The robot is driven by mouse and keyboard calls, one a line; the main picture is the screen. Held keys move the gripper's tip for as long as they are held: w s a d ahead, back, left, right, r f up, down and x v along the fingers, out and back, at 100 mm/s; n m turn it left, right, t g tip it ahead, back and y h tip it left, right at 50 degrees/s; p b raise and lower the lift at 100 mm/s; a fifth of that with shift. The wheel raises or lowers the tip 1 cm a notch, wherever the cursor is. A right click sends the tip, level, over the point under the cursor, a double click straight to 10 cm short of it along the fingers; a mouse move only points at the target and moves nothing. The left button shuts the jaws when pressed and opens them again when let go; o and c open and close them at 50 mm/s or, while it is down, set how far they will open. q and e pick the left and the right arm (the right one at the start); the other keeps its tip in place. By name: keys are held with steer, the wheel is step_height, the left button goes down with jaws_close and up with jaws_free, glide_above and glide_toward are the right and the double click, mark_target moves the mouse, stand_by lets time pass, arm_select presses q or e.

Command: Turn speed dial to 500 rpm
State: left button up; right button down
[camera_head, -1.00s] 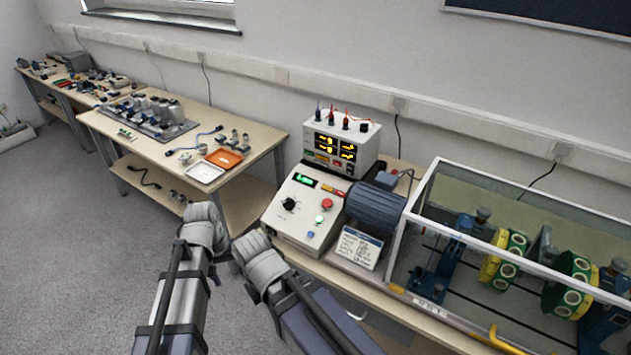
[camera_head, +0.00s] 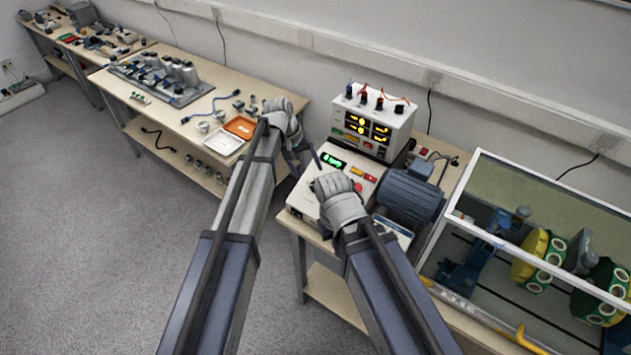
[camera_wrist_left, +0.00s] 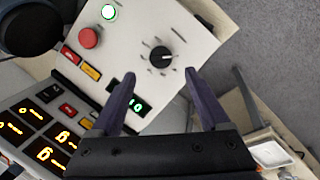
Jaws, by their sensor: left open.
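The speed dial (camera_wrist_left: 160,57) is a round black knob with a pointer and scale marks on the white control box (camera_wrist_left: 190,28). In the left wrist view it sits just past the fingertips, between their lines. My left gripper (camera_wrist_left: 159,80) is open and empty, its two dark fingers apart and not closed on the dial. In the head view my left gripper (camera_head: 303,158) hangs at the box's left edge, and the dial is hidden there. A green lit display (camera_head: 333,160) is on the box; its reading is too small to tell. My right gripper is hidden behind its wrist.
A red button (camera_wrist_left: 89,37), a lit green button (camera_wrist_left: 109,12) and a grey motor (camera_head: 408,196) are close to the dial. A meter unit (camera_head: 372,122) stands behind the box. A clear-walled enclosure (camera_head: 456,285) stands at right.

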mark_target(314, 183)
arm_select(q)
steer(key=b+x, duration=0.6)
steer(key=x, duration=0.1)
steer(key=shift+a+f, duration=0.1)
jaws_close()
stand_by(0.6)
